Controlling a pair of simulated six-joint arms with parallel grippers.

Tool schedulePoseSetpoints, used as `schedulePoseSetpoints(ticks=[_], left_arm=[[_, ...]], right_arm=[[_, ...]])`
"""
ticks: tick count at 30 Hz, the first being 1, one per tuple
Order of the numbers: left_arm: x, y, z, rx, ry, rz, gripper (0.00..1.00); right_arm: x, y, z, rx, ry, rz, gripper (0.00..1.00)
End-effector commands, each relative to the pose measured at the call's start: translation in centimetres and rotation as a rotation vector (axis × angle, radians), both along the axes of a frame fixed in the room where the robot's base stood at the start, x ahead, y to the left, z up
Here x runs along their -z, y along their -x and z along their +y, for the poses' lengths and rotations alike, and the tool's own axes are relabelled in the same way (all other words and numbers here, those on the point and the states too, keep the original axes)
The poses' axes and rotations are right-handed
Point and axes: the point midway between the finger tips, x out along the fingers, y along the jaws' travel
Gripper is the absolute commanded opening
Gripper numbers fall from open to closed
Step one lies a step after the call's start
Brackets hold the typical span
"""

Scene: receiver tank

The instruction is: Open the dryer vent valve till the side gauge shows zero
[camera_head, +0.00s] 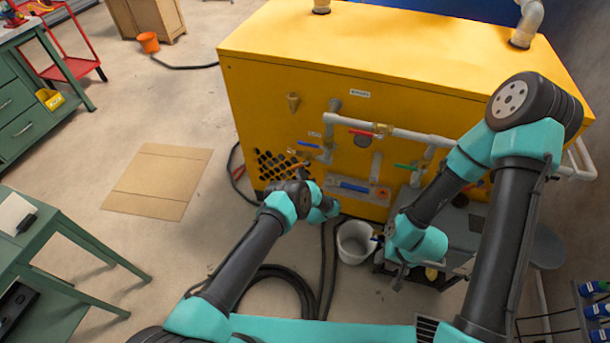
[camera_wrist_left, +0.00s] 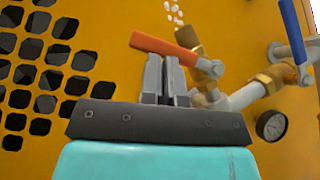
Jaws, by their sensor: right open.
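In the left wrist view an orange lever handle (camera_wrist_left: 165,49) sits on a small brass valve (camera_wrist_left: 205,66) on the yellow cabinet. The two fingers of my left gripper (camera_wrist_left: 165,78) are close together, with their tips at the handle's lower edge. I cannot tell whether they grip it. A small round gauge (camera_wrist_left: 271,125) is to the right; its reading is too small to tell. In the head view my left wrist (camera_head: 318,205) is low in front of the cabinet and mostly hides its gripper. My right gripper (camera_head: 399,275) is open, near the white bucket (camera_head: 356,242).
The yellow cabinet (camera_head: 270,110) carries pipes and several levers, including a blue one (camera_head: 308,144), a red one (camera_head: 361,132) and a green one (camera_head: 405,166). Black hoses (camera_head: 290,272) lie on the floor. A cardboard sheet (camera_head: 158,180) lies left, with free floor around it.

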Motion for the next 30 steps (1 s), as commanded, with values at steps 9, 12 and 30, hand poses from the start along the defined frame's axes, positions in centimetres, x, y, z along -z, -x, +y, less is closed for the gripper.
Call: schedulePoseSetpoints(ticks=[9,12,30], left_arm=[[-0.7,-0.4,1.5,-0.005,0.001,0.0,0.0],[-0.8,-0.4,1.7,-0.004,0.001,0.0,0.0],[-1.0,-0.5,1.8,-0.003,0.001,-0.001,0.0]], right_arm=[[0.0,0.0,0.0,0.0,0.0,0.0,0.43],[0.0,0.0,0.0,0.0,0.0,0.0,0.43],[0.0,0.0,0.0,0.0,0.0,0.0,0.43]])
